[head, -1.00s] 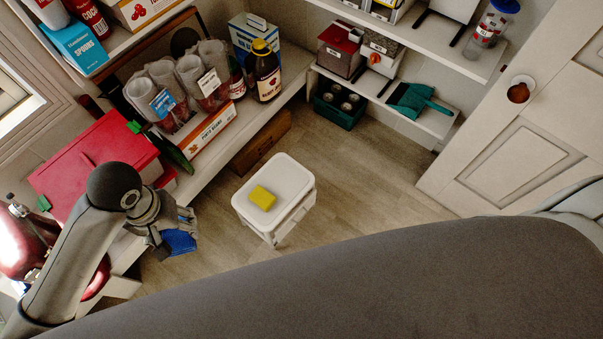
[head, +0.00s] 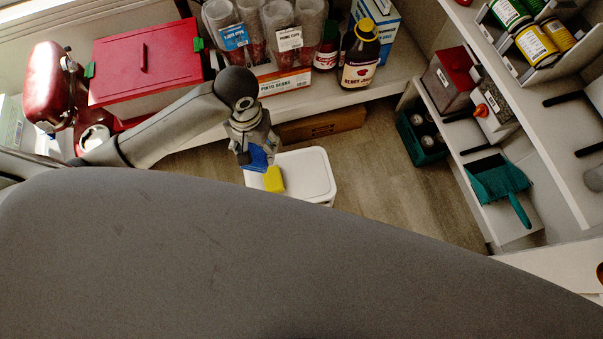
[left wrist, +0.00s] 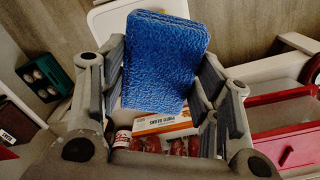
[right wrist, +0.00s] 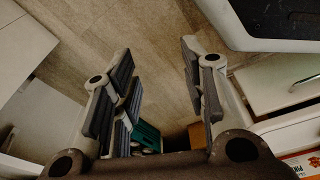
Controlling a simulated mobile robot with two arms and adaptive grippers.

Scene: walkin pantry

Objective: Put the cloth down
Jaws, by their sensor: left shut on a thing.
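The blue cloth (left wrist: 165,60) is a flat, textured square held between the fingers of my left gripper (left wrist: 160,85), which is shut on it. In the head view the cloth (head: 256,158) hangs below my left gripper (head: 249,150), by the left part of a white-topped stool or bin (head: 310,172). A yellow sponge (head: 273,180) lies on that white top, just beside the cloth in the picture. I cannot tell how high the cloth is above the top. My right gripper (right wrist: 160,95) is open and empty; it is hidden in the head view.
A shelf behind holds stacked cups (head: 284,30), a pinto beans box (head: 285,83), a dark bottle (head: 360,60) and a red-lidded box (head: 145,60). A teal dustpan (head: 497,185) lies on the right shelf. Floor (head: 400,175) is clear right of the white top.

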